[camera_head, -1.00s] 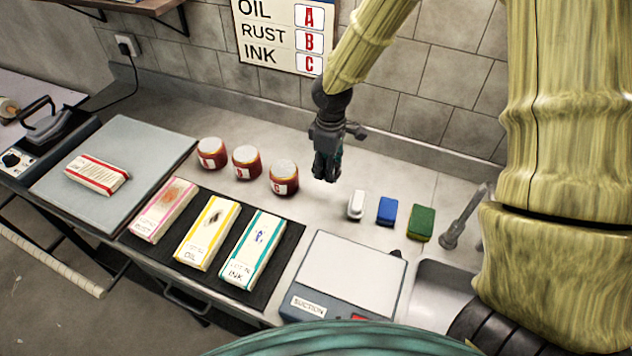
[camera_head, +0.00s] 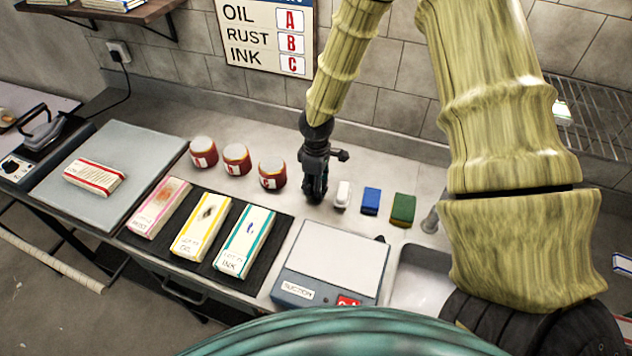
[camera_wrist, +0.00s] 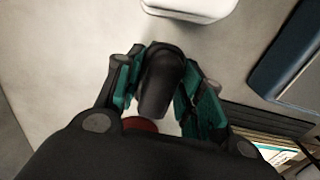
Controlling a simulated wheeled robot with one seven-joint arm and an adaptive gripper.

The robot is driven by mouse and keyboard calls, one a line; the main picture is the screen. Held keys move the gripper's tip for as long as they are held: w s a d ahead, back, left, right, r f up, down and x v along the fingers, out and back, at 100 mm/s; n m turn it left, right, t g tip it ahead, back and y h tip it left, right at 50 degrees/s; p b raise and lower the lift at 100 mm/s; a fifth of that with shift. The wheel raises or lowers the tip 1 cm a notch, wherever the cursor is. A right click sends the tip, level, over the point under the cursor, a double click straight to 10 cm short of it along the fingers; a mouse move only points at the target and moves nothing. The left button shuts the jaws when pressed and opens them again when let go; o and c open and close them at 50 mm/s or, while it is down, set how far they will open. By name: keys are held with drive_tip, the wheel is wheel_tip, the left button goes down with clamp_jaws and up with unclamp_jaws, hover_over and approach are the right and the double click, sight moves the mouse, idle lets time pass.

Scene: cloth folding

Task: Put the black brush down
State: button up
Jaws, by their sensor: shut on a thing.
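The black brush (camera_wrist: 161,80) is between the green-lined fingers of my gripper (camera_wrist: 158,95) in the wrist view, with a dark rounded end showing. My gripper (camera_head: 313,197) is shut on it, pointing down at the counter just left of the white brush (camera_head: 343,195). The black brush is mostly hidden by the fingers in the head view. I cannot tell whether it touches the counter.
A blue brush (camera_head: 371,201) and a green brush (camera_head: 403,210) stand right of the white one. Several red jars begin left of my gripper, the nearest jar (camera_head: 272,174) close by. The suction box (camera_head: 330,255) is in front. A sink (camera_head: 420,290) is at right.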

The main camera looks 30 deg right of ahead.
drive_tip(key=shift+s+f, duration=0.1)
drive_tip(key=shift+s, duration=0.1)
drive_tip(key=shift+w+f, duration=0.45)
drive_tip(key=shift+w, duration=0.1)
drive_tip(key=shift+s, duration=0.35)
drive_tip(key=o, duration=1.3)
drive_tip(key=shift+w+f, duration=0.15)
drive_tip(key=shift+w, duration=0.05)
drive_tip(key=shift+c, duration=0.2)
drive_tip(key=shift+s, duration=0.1)
drive_tip(key=shift+r, duration=0.85)
drive_tip(key=shift+r+b, duration=1.4)
drive_tip(key=shift+r, duration=4.05)
drive_tip(key=shift+r, duration=0.1)
